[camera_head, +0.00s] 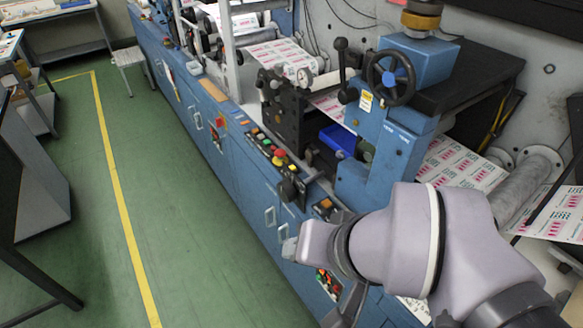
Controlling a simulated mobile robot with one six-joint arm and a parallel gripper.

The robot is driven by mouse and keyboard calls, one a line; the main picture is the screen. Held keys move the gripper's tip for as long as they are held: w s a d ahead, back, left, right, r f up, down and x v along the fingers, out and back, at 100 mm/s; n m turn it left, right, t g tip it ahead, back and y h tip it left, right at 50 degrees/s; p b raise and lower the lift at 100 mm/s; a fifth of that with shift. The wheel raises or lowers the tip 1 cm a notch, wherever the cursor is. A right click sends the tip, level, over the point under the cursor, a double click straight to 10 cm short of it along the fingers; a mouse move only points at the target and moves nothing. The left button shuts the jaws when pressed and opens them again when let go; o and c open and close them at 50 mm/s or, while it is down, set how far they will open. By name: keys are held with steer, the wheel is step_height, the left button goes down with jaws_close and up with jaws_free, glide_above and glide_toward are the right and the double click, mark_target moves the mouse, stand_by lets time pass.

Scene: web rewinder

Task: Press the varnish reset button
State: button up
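No label for the varnish reset button is readable, so I cannot tell which button it is. A control strip with several coloured buttons (272,153) runs along the front top edge of the blue machine. A second group of red, orange and green buttons (327,284) sits lower on the machine front, just below my wrist and partly covered by my arm. A small orange-topped box (325,207) stands just above and beyond my wrist. My arm comes in from the lower right and its wrist reaches left to the machine's front edge.
The blue machine (262,193) runs diagonally from upper left to lower right. A black handwheel (391,78) and a blue bin (338,139) stand behind the strip. Printed web (461,163) lies beyond my arm. The green floor (208,240) along the yellow line is clear; dark tables stand left.

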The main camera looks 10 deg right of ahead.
jaws_close()
stand_by(0.4)
stand_by(1.1)
